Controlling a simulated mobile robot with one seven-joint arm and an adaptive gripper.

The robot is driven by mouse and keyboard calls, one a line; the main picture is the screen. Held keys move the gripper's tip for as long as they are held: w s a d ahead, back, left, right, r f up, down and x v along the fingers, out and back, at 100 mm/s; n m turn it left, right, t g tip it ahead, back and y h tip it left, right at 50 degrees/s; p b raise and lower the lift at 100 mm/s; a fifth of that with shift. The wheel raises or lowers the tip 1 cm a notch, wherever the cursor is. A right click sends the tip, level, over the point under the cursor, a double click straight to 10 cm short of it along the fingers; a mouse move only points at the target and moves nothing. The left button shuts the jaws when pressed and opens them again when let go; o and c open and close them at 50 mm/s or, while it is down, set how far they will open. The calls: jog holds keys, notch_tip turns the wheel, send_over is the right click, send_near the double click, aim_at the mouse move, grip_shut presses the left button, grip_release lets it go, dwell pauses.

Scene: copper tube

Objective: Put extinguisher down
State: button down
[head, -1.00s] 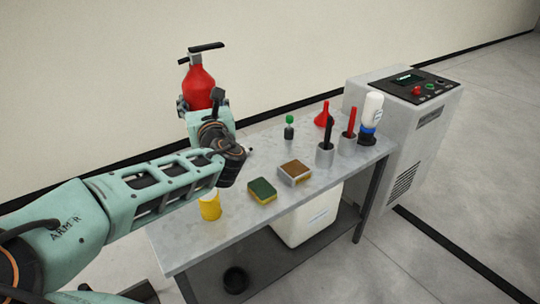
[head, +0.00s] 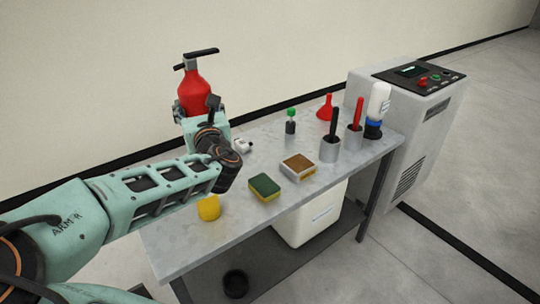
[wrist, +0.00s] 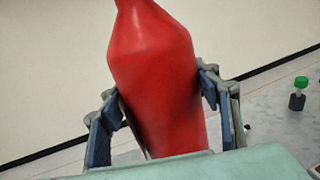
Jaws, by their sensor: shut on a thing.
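The red fire extinguisher (head: 194,88) with a black handle on top stands upright in my gripper (head: 190,112) at the far left part of the table. The wrist view shows the red body (wrist: 155,80) between the two blue-padded fingers (wrist: 160,115), which are shut on it from both sides. The extinguisher's bottom is hidden behind my gripper and wrist, so I cannot tell whether it touches the grey table (head: 215,250).
A yellow object (head: 209,208) sits under my forearm. A sponge (head: 264,187), a brown-topped block (head: 298,167), a small green-capped bottle (head: 291,122), a red funnel (head: 327,108), two cups with tools (head: 330,150) and a white bottle (head: 378,103) stand rightward. A grey machine (head: 415,130) is beyond.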

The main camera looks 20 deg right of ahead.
jog(key=w+a+f+b, duration=0.4)
jog(key=w+a+f, duration=0.2)
jog(key=a+f, duration=0.6)
jog(key=shift+a+f, duration=0.3)
jog(key=shift+w+f+b, duration=0.1)
jog(key=shift+f+b, duration=0.1)
jog(key=shift+b, duration=0.15)
jog(key=c, duration=0.7)
grip_release()
jog(key=shift+f, duration=0.15)
